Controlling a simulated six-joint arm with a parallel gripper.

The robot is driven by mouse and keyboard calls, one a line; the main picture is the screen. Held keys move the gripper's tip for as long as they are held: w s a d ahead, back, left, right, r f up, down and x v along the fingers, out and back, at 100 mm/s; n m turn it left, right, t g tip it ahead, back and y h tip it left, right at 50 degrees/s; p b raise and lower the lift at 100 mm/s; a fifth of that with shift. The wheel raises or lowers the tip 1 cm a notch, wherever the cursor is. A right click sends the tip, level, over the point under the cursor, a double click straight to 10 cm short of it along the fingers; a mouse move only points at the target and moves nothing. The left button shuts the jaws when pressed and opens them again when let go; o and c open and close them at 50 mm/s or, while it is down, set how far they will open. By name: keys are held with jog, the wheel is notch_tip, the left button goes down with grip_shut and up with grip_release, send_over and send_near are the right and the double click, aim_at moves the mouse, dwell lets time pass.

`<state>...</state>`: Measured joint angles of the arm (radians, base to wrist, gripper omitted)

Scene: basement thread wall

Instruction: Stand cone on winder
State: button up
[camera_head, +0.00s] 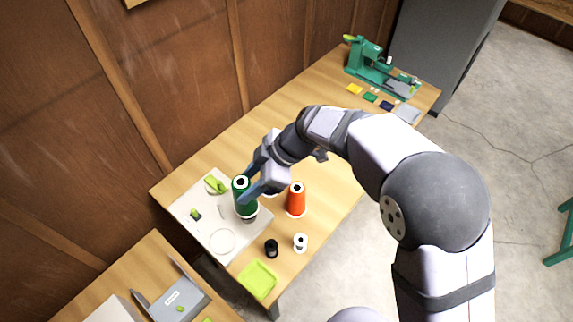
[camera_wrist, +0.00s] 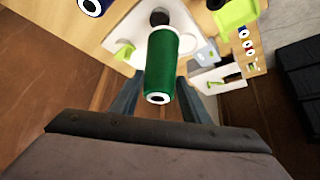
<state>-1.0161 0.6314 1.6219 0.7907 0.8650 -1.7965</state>
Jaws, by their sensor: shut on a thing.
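My gripper (camera_head: 248,186) is shut on a green thread cone (camera_head: 241,200), with one finger on each side of it. In the wrist view the green cone (camera_wrist: 162,65) lies between the two fingers, its ringed top towards the camera. The cone is over the right part of a pale flat board (camera_head: 190,214) with lime-green parts, which looks like the winder. The board (camera_wrist: 118,38) also shows in the wrist view, with a dark round part (camera_wrist: 160,18) beyond the cone's far end. Whether the cone's base touches the board or hangs above it, I cannot tell.
An orange cone (camera_head: 296,200) stands right of the board. A black spool (camera_head: 271,248), a white spool (camera_head: 300,242) and a lime tray (camera_head: 258,280) are near the front. A blue cone (camera_wrist: 92,6) shows at the wrist view's edge. A green machine (camera_head: 369,62) is at the far end.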

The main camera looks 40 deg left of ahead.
jog(key=s+a+f+n+g+h+b, duration=0.1)
jog(key=s+a+f+n, duration=0.1)
jog(key=s+f, duration=0.3)
jog(key=shift+s+f+n+h, duration=0.3)
jog(key=shift+s+n, duration=0.6)
jog(key=shift+s, duration=1.3)
jog(key=shift+r+b, duration=0.1)
jog(key=shift+b, duration=0.55)
jog(key=shift+f+b, duration=0.35)
jog(key=shift+b, duration=0.1)
jog(key=shift+f+b, duration=0.35)
jog(key=shift+b, duration=0.1)
jog(key=shift+f+b, duration=1.05)
jog(key=shift+b, duration=0.4)
jog(key=o, duration=1)
jog(key=shift+d, duration=0.1)
